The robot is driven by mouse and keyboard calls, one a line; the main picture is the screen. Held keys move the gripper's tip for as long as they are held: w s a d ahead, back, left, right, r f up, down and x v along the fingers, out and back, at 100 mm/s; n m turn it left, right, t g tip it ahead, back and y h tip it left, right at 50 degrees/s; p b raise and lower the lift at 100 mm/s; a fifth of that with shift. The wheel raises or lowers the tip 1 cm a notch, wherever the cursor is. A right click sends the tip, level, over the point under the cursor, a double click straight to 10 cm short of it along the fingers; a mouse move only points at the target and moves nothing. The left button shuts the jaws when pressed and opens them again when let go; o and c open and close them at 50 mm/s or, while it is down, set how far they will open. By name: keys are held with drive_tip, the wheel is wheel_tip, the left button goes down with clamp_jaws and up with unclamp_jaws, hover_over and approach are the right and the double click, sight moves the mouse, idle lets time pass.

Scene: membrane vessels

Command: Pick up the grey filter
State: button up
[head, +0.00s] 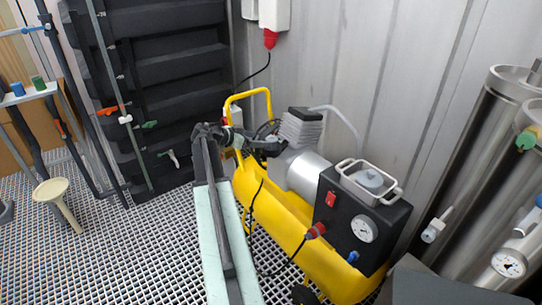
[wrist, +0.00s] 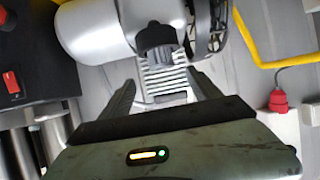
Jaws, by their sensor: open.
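A dark grey, ribbed round part that looks like the filter (wrist: 157,40) sits on the compressor at the upper middle of the wrist view. It lies beyond my fingertips, roughly centred between them, and is not held. In the head view I cannot pick it out clearly beside my gripper (head: 274,147), which reaches right toward the compressor's silver motor (head: 308,172). In the wrist view my gripper (wrist: 163,82) is open, with the ribbed silver cylinder head (wrist: 166,84) showing between its fingers. Nothing is between the jaws that I can see as gripped.
The compressor's yellow frame (head: 318,258) has a handle (head: 246,93) close to my wrist. A black control box (head: 360,222) stands right of the motor. Steel vessels (head: 480,150) stand at the right.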

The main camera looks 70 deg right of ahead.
sight(270, 139)
drive_tip(key=shift+b+x, duration=1.55)
drive_tip(key=shift+x, duration=2.4)
drive_tip(key=shift+w+r, duration=0.15)
drive_tip(key=shift+r, duration=0.05)
drive_tip(key=shift+c, duration=0.5)
drive_tip(key=c, duration=1.3)
drive_tip(key=shift+r, duration=0.15)
wheel_tip(270, 139, up, 4)
drive_tip(key=p, duration=0.4)
drive_tip(key=shift+r+p, duration=0.1)
drive_tip(key=shift+p, duration=0.25)
drive_tip(key=s+a, duration=0.2)
drive_tip(key=a, duration=0.2)
drive_tip(key=s+a, duration=0.3)
drive_tip(key=a, duration=0.2)
drive_tip(key=s+a, duration=0.2)
drive_tip(key=a, duration=0.3)
drive_tip(key=shift+s+r+p, duration=0.3)
drive_tip(key=shift+s, duration=0.1)
